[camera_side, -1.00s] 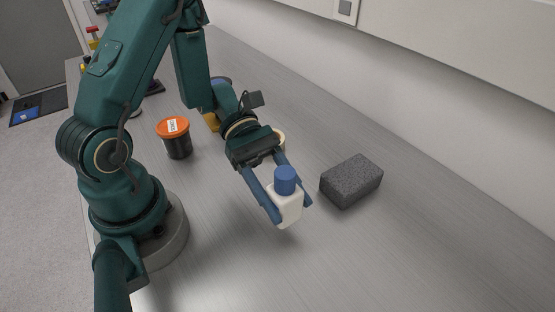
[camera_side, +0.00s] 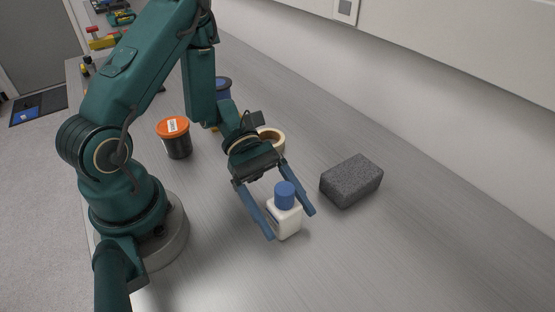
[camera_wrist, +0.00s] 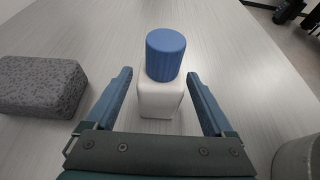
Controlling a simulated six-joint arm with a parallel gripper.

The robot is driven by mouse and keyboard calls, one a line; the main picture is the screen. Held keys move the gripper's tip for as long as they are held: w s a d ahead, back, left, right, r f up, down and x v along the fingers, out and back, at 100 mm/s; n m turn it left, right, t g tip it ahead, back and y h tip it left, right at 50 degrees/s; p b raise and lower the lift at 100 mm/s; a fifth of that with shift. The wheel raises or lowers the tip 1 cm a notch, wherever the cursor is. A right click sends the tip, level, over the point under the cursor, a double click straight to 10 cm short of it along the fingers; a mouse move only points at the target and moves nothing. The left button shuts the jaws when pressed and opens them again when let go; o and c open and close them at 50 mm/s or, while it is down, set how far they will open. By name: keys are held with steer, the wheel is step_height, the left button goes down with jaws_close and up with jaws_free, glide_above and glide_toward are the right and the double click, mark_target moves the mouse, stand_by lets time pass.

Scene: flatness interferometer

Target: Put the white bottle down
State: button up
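The white bottle (camera_side: 287,220) with a blue cap (camera_side: 285,195) stands upright on the grey bench. My gripper (camera_side: 291,226) is open around it, one finger on each side. In the wrist view the bottle (camera_wrist: 160,98) stands between the fingers of my gripper (camera_wrist: 163,75), with a visible gap on both sides.
A dark grey foam block (camera_side: 351,181) lies to the right of the bottle. A dark jar with an orange lid (camera_side: 174,137) and a tape roll (camera_side: 272,140) stand behind. The bench (camera_side: 400,260) in front and to the right is clear.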

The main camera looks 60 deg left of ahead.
steer(key=shift+a+r, duration=0.1)
steer(key=shift+r, duration=0.15)
steer(key=v, duration=1)
steer(key=shift+a, duration=0.4)
steer(key=shift+a+r, duration=0.3)
steer(key=shift+a, duration=0.1)
steer(key=s+d+r+m+t+y, duration=0.1)
steer(key=r+m+y, duration=0.3)
steer(key=m, duration=0.5)
steer(key=s+d+r+m+t+y, duration=0.2)
steer(key=s+r+m+t+y, duration=0.2)
steer(key=m+y, duration=0.5)
steer(key=shift+d+r+t, duration=0.2)
steer(key=shift+r+t, duration=0.1)
steer(key=shift+r, duration=0.25)
